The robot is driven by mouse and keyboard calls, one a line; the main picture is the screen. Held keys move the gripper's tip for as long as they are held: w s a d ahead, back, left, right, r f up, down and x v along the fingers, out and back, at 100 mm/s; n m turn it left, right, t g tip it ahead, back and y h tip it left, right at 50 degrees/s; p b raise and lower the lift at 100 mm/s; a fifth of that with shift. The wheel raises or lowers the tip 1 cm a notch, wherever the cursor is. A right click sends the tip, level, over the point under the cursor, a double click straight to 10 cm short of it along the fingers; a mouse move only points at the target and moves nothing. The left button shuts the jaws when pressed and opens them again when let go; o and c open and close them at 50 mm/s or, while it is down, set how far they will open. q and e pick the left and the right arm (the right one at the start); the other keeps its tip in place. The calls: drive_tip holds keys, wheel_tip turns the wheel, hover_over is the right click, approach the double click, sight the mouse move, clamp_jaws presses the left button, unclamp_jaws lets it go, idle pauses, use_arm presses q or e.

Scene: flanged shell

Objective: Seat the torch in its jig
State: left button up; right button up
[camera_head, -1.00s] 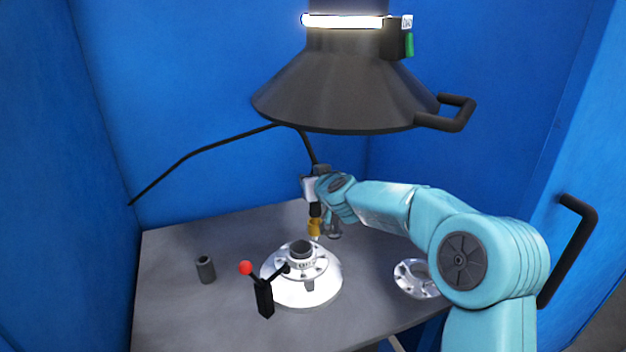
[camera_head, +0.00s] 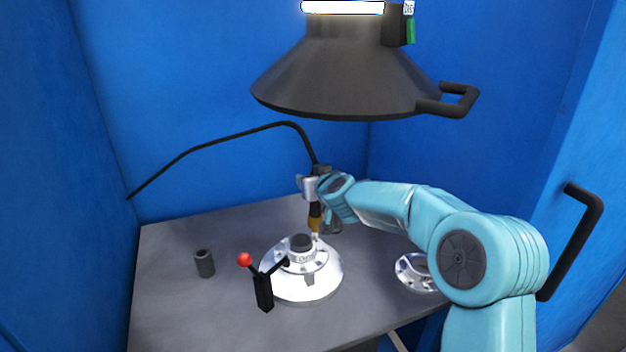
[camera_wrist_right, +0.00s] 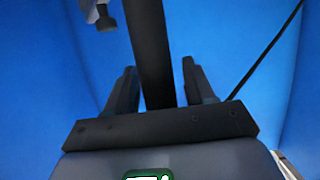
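The torch (camera_head: 315,213) has a dark body, a brass-coloured nozzle and a black cable (camera_head: 220,138) arching off to the left wall. It hangs nose down beside and behind the collar of the round silver flanged part (camera_head: 303,278). My right gripper (camera_head: 318,186) is at the torch's upper body. In the right wrist view its two fingers (camera_wrist_right: 159,88) stand close on either side of a dark bar (camera_wrist_right: 150,40), which looks like the torch handle. I cannot tell which part is the jig. My left gripper is not in view.
A black clamp (camera_head: 264,290) with a red knob (camera_head: 244,259) stands at the flanged part's left front. A small dark cylinder (camera_head: 204,263) is left of it on the grey table (camera_head: 190,310). A silver ring (camera_head: 412,272) lies at right. A dark hood (camera_head: 345,85) hangs above; blue walls enclose the table.

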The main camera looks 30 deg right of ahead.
drive_tip(key=shift+o, duration=0.4)
drive_tip(key=shift+s, duration=0.1)
drive_tip(key=shift+s+a+r, duration=0.1)
drive_tip(key=shift+s, duration=0.15)
drive_tip(key=p+v, duration=0.1)
drive_tip(key=v, duration=1.4)
drive_tip(key=shift+s, duration=0.3)
drive_tip(key=shift+s+a, duration=0.1)
